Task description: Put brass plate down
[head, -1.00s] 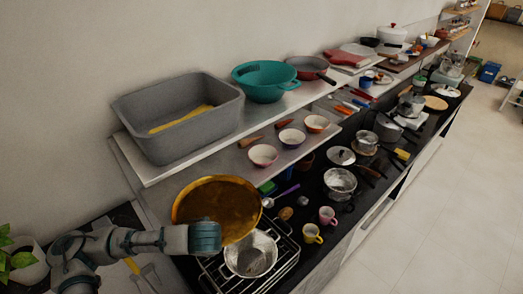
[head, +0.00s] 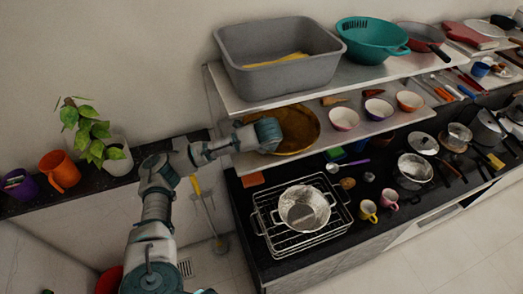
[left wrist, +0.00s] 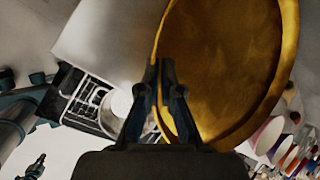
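The brass plate (head: 300,130), round and golden, is at the left end of the lower shelf (head: 375,127), beneath the upper shelf. It looks tilted, and I cannot tell whether its underside rests on the shelf. My left gripper (head: 275,134) is at the plate's left edge. In the left wrist view, the brass plate (left wrist: 225,60) fills the right half, and the fingers of my left gripper (left wrist: 165,75) are closed on its near rim. My right gripper does not show clearly in any view.
A grey basin (head: 280,62) and a teal colander (head: 372,38) stand on the upper shelf above the plate. Several small bowls (head: 344,118) sit right of it. A metal strainer (head: 303,208) stands on a wire rack below. A potted plant (head: 115,160) is at left.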

